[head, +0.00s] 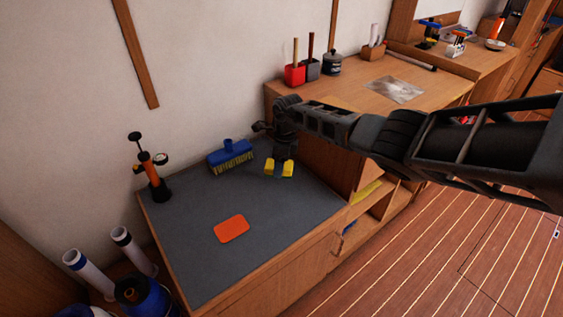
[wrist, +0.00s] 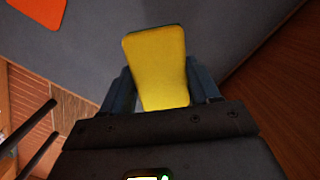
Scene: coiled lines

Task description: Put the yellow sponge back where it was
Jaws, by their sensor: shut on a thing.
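The yellow sponge (wrist: 157,68) is between the two fingers of my gripper (wrist: 162,95) in the wrist view. In the head view the sponge (head: 286,168) shows as yellow on both sides of my gripper (head: 279,165), at the right part of the grey-topped cabinet (head: 200,260). My gripper is shut on the sponge and points down. I cannot tell whether the sponge touches the grey top.
An orange mat (head: 231,229) lies on the grey top. A blue brush with yellow bristles (head: 231,156) and an orange-black pump (head: 153,175) stand near the wall. A wooden desk (head: 350,85) rises behind, with shelves (head: 375,205) under it. Grey surface around the mat is free.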

